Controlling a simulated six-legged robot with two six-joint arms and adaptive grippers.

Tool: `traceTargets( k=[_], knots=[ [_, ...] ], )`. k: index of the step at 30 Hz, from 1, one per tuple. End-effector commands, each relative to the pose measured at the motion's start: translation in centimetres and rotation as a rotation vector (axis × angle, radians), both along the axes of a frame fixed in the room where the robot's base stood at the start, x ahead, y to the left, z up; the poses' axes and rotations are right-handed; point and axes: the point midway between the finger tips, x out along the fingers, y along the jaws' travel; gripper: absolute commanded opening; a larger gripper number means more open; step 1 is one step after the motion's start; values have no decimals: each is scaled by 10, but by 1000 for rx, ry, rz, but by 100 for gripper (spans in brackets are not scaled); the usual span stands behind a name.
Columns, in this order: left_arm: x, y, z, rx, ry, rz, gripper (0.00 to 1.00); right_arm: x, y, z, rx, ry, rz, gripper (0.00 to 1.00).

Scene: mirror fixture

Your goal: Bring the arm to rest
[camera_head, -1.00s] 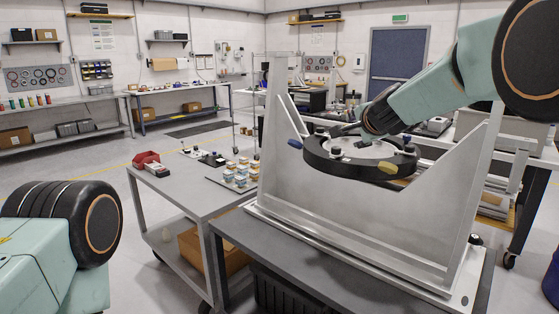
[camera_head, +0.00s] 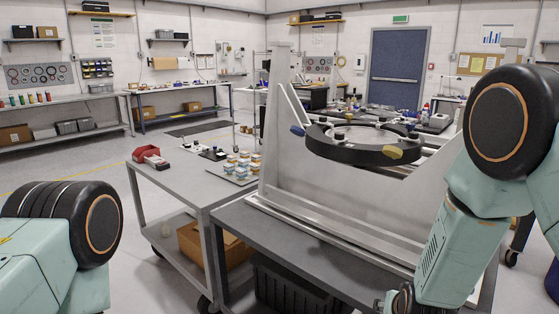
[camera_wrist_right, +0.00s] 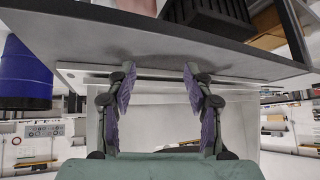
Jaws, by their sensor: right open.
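My right arm (camera_head: 450,235) hangs folded down at the right of the head view, in front of the fixture's right part. My right gripper (camera_wrist_right: 157,90) shows in the right wrist view with its two purple-padded fingers apart and nothing between them. The fingers are near the underside or edge of the grey table (camera_wrist_right: 150,40); I cannot tell whether they touch it. My left arm (camera_head: 60,240) is at the lower left of the head view; its gripper is out of view.
The mirror fixture (camera_head: 350,190), with its dark round ring (camera_head: 365,152), stands on the grey table (camera_head: 235,222). A cart (camera_head: 180,185) beside it carries a red bin (camera_head: 146,154) and several small blocks (camera_head: 243,165). A blue drum (camera_wrist_right: 25,75) shows in the wrist view. Floor at left is open.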

Motion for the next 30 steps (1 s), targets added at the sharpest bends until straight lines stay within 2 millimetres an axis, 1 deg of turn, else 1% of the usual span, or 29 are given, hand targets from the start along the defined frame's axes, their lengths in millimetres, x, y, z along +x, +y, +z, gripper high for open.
traceTargets(
  k=[1,2,3,5,6,8,9,11,12,14,15,18,19,21,24,30],
  knots=[
    [0,0,-11,0,0,0,40,-27,1,-30,-14,56,34,52],
    [0,0,-14,0,0,0,40,-42,2,-43,-21,84,57,52],
    [0,0,-18,0,0,0,40,-63,4,-60,-28,122,84,52],
    [0,0,-25,0,0,0,40,-94,7,-83,-35,180,129,52],
    [0,0,-30,0,0,0,40,-116,9,-98,-36,220,157,52],
    [0,0,-38,0,0,0,40,-149,12,-118,-34,281,197,52],
    [0,0,-43,0,0,0,40,-172,15,-131,-29,322,222,52],
    [0,0,-51,0,0,0,40,-207,19,-149,-18,387,255,52],
    [0,0,-56,0,0,0,40,-231,21,-160,-8,431,274,52],
    [0,0,-65,0,0,0,40,-265,24,-174,10,496,296,52],
    [0,0,-70,0,0,0,40,-286,26,-183,21,538,305,52],
    [0,0,-83,0,0,0,40,-331,28,-201,44,633,311,52],
    [0,0,-86,0,0,0,40,-340,28,-207,48,653,309,52],
    [0,0,-92,0,0,0,40,-352,27,-217,54,679,306,52],
    [0,0,-95,0,0,0,40,-360,27,-223,57,699,304,52],
    [0,0,-93,0,0,0,40,-362,27,-223,58,703,303,52]
  ],
)
